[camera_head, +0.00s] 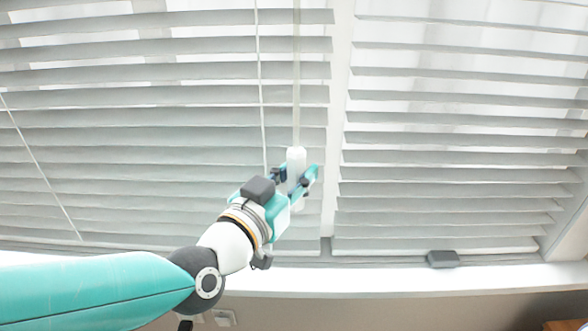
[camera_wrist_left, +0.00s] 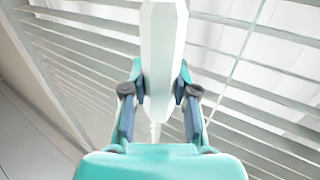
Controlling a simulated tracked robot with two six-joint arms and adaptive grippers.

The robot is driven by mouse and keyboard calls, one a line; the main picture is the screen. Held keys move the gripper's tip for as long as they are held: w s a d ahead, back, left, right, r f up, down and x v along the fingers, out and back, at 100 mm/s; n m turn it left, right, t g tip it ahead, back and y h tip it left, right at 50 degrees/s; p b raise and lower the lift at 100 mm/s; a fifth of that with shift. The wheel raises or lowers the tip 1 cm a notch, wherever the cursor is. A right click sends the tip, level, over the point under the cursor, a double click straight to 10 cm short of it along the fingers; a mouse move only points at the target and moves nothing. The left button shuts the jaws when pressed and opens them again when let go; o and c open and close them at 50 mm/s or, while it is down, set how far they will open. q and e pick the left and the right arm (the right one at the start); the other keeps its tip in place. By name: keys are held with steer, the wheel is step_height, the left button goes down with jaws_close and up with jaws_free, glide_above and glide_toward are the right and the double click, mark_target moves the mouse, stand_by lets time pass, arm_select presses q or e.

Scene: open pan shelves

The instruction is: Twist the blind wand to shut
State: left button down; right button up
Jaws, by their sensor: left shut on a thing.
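The blind wand (camera_head: 296,100) hangs in front of the left blind, a thin clear rod with a thicker white handle (camera_head: 296,158) at its lower end. My left gripper (camera_head: 296,180) is shut on this handle, with one finger on each side. In the left wrist view the white handle (camera_wrist_left: 163,60) stands between the two fingers (camera_wrist_left: 160,95). The left blind (camera_head: 150,140) has grey-white slats, with bright gaps between the upper ones. My right gripper is in neither view.
A second blind (camera_head: 460,130) hangs to the right, its slats apart. Thin cords (camera_head: 262,90) run down the left blind. A small dark grey box (camera_head: 443,259) rests on the white sill (camera_head: 380,279) below. A brown wooden thing (camera_head: 566,326) shows at the bottom right corner.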

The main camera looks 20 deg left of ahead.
arm_select(q)
steer(key=shift+d+r+n+y+p, duration=0.1)
steer(key=shift+n+y+p, duration=0.45)
steer(key=shift+y, duration=0.2)
steer(key=shift+d+r+n+y+p, duration=0.1)
steer(key=shift+n+y+p, duration=0.35)
steer(key=shift+y+p, duration=0.25)
steer(key=n+y+p, duration=0.1)
steer(key=y, duration=0.2)
steer(key=shift+n, duration=0.4)
steer(key=n+g+y+p, duration=0.1)
steer(key=n+y, duration=0.2)
steer(key=y, duration=0.1)
steer(key=n+g+y+p, duration=0.1)
steer(key=n+g+y, duration=0.1)
steer(key=y, duration=0.3)
steer(key=shift+a+f+n, duration=0.1)
steer(key=shift+a+n, duration=0.05)
steer(key=shift+n, duration=0.55)
steer(key=n+g+y+p, duration=0.1)
steer(key=n+g+y, duration=0.1)
steer(key=g, duration=0.1)
steer(key=n+g+y+p, duration=0.1)
steer(key=n+g+y, duration=0.2)
steer(key=g, duration=0.1)
steer(key=shift+a+n+y, duration=0.1)
steer(key=shift+n+y, duration=0.15)
steer(key=shift+n, duration=0.05)
steer(key=shift+s+g, duration=0.1)
steer(key=shift+g, duration=0.2)
